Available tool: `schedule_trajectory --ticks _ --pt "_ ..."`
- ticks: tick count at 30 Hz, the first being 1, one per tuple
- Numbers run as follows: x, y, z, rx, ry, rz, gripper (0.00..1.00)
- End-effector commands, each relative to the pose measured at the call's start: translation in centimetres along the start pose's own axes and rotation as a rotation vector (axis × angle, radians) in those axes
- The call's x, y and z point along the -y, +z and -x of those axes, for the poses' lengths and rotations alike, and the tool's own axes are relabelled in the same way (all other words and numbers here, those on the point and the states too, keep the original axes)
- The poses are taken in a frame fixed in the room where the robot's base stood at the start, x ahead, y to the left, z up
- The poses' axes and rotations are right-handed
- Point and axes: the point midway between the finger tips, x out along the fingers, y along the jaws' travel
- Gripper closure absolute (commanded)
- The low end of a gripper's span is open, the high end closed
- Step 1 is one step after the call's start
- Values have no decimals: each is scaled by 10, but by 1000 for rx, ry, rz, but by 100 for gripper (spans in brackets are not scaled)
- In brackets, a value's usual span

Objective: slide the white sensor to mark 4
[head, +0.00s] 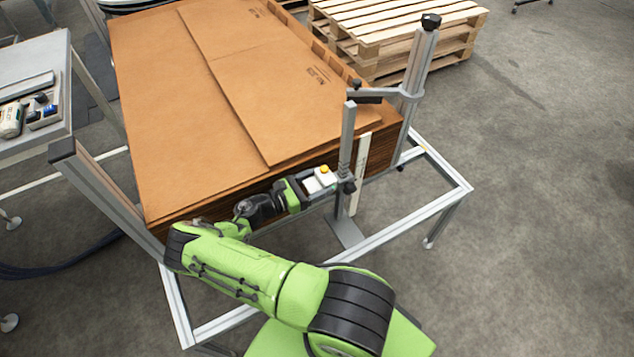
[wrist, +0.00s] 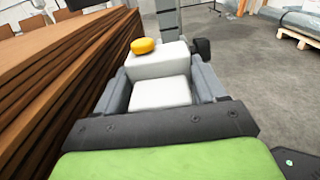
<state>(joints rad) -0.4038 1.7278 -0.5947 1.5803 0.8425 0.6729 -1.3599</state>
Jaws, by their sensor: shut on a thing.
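The white sensor (head: 313,185) with a yellow button on top sits at the upright grey post (head: 345,150) in front of the cardboard stack. My gripper (head: 322,181) is around the sensor and shut on it. In the wrist view the white sensor (wrist: 160,78) lies between the two grey fingers of my gripper (wrist: 162,85), its yellow button (wrist: 143,46) at the top left. A pale scale strip (head: 361,172) stands behind the post; its marks are too small to read, so I cannot tell mark 4.
The tall stack of cardboard sheets (head: 215,85) stands close behind my gripper and also fills the left of the wrist view (wrist: 60,75). A metal frame (head: 420,218) surrounds the stack. Wooden pallets (head: 400,25) lie at the back. A side table (head: 35,90) stands at left.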

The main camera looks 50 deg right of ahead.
Motion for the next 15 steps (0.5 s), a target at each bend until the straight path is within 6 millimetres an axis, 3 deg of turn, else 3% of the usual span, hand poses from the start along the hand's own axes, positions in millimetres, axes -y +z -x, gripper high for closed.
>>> schedule_trajectory --ticks 5,15 --pt "0 6 0 0 -1 0 85" --pt "0 64 0 2 0 -3 85"
